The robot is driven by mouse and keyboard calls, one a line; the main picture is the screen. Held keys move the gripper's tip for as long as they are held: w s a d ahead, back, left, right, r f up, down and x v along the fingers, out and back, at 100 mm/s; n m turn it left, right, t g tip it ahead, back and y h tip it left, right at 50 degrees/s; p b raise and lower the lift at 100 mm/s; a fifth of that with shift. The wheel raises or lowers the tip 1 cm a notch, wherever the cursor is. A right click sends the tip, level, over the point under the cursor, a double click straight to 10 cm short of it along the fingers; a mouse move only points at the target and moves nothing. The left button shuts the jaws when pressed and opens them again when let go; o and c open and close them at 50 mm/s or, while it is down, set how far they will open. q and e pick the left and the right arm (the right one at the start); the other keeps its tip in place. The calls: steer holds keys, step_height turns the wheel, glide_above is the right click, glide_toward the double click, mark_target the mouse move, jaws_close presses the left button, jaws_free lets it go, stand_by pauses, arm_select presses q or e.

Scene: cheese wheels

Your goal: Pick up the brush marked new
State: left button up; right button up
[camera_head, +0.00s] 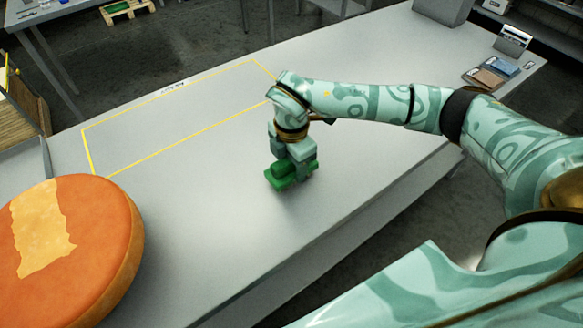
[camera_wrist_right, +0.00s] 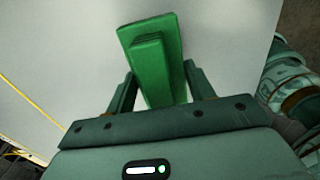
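A green brush (camera_head: 290,174) is at my right gripper (camera_head: 293,157), over the grey table near its front edge. The right wrist view shows the brush (camera_wrist_right: 158,60) as a long green block with a raised part on top. It lies between the two fingers of the right gripper (camera_wrist_right: 160,75), close to both. I cannot tell whether the fingers press on it, or whether it rests on the table. No "new" mark can be read on it. My left gripper is not in view.
A large orange cheese wheel (camera_head: 100,235) with a pale patch stands at the left. A yellow outline (camera_head: 185,132) marks an empty area of the table (camera_head: 215,215). Small brown and blue items (camera_head: 488,77) and a display stand (camera_head: 513,38) are at the far right.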

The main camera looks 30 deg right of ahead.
steer(key=c, duration=0.5)
steer(key=shift+r, duration=0.15)
steer(key=shift+r, duration=0.3)
step_height(320, 180, up, 3)
steer(key=shift+w+f+p, duration=0.1)
steer(key=shift+f+p, duration=0.1)
steer(key=shift+p, duration=0.25)
steer(key=s+a+r+p, duration=0.2)
steer(key=s+a+r, duration=0.5)
steer(key=s, duration=0.5)
step_height(320, 180, up, 3)
steer(key=shift+f, duration=0.2)
steer(key=shift+s+a, duration=0.1)
steer(key=shift+o, duration=0.9)
